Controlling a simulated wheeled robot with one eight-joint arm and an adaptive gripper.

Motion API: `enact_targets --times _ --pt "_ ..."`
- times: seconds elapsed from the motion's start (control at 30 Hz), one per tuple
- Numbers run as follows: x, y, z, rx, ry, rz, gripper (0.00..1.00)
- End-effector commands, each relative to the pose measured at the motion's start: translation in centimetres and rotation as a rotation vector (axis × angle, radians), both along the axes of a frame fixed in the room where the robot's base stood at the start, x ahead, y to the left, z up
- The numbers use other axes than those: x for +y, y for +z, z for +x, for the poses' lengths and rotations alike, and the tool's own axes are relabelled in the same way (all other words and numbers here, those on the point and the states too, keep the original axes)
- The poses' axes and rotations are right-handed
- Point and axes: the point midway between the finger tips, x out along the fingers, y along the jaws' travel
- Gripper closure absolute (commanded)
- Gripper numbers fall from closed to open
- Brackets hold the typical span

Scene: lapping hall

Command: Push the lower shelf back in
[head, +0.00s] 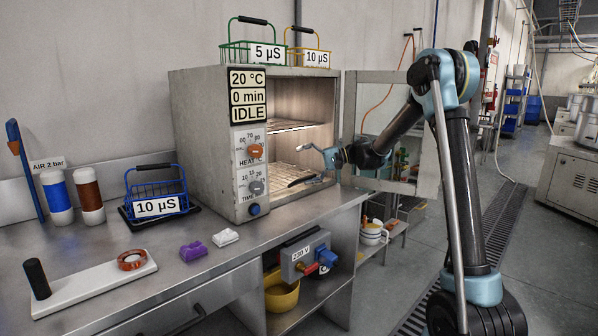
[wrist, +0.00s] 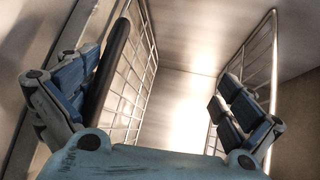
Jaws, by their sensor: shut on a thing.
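The grey oven (head: 204,140) stands on the steel bench with its door (head: 372,95) swung open to the right. The lower shelf (head: 283,173), a wire rack, lies low in the chamber. Its black front handle (head: 303,181) is near the opening. My gripper (head: 316,166) is at the opening, shut on the lower shelf. In the wrist view, blue finger pads flank the picture, and the left ones lie against the black handle (wrist: 112,62). Wire racks run away into the chamber on both sides. Contact at the right finger cannot be made out.
The upper shelf (head: 290,126) is above my gripper. A green basket (head: 240,50) and a yellow basket (head: 294,55) stand on the oven. A blue basket (head: 155,190), a purple block (head: 194,251) and a white block (head: 225,237) are on the bench, left of the opening.

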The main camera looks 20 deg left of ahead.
Motion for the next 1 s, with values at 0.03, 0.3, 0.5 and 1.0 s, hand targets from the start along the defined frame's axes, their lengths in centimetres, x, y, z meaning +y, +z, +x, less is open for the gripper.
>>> enact_targets --times 0.03,0.3,0.5,1.0 --pt "-0.6 2.3 1.5 0.003 -0.025 0.04 0.19" --pt "-2.0 2.5 1.8 0.003 -0.024 0.04 0.19" --pt "-3.1 2.7 2.2 0.003 -0.025 0.04 0.19" --pt "-4.8 2.6 2.6 0.006 -0.016 0.036 0.67"
